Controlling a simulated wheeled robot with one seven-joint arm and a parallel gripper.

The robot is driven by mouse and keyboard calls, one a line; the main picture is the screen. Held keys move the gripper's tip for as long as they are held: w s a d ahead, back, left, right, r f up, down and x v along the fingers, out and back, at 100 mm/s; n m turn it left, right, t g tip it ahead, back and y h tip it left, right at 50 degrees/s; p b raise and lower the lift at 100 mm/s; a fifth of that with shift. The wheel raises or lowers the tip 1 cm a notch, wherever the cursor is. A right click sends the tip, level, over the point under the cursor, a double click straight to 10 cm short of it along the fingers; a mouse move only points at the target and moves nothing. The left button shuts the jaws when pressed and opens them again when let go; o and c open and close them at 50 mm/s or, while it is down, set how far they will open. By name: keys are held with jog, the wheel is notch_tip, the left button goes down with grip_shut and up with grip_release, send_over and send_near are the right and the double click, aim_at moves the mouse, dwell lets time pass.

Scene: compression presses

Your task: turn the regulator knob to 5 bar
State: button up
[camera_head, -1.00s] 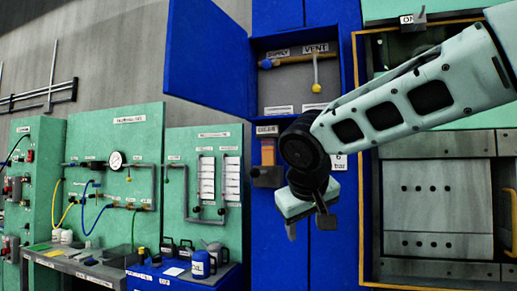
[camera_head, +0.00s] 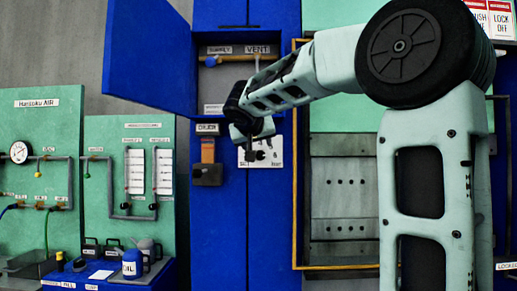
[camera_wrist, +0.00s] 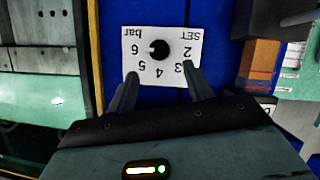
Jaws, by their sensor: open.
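The regulator knob (camera_wrist: 160,50) is black and round, on a white dial plate (camera_wrist: 172,34) that appears upside down in the wrist view. The plate carries the numbers 2 to 6 and the words SET and bar. A small pale mark shows on the knob's left side, toward the 6. My gripper (camera_wrist: 160,72) is open, its two fingers spread either side of the plate's lower part, with the knob beyond the gap. No contact with the knob shows. In the head view my gripper (camera_head: 258,143) is in front of the plate (camera_head: 274,153) and hides most of the knob.
An orange-and-grey device (camera_head: 208,166) is on the blue cabinet left of the plate. Above, a blue door (camera_head: 150,55) stands open beside a valve recess (camera_head: 236,80). A yellow-edged press bay (camera_head: 339,185) is to the right. A bench with an oil can (camera_head: 132,264) is lower left.

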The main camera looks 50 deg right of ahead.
aim_at(260, 153)
jog(key=p+x, duration=0.2)
jog(key=x, duration=0.5)
jog(key=shift+w+d, duration=0.15)
jog(key=c, duration=1)
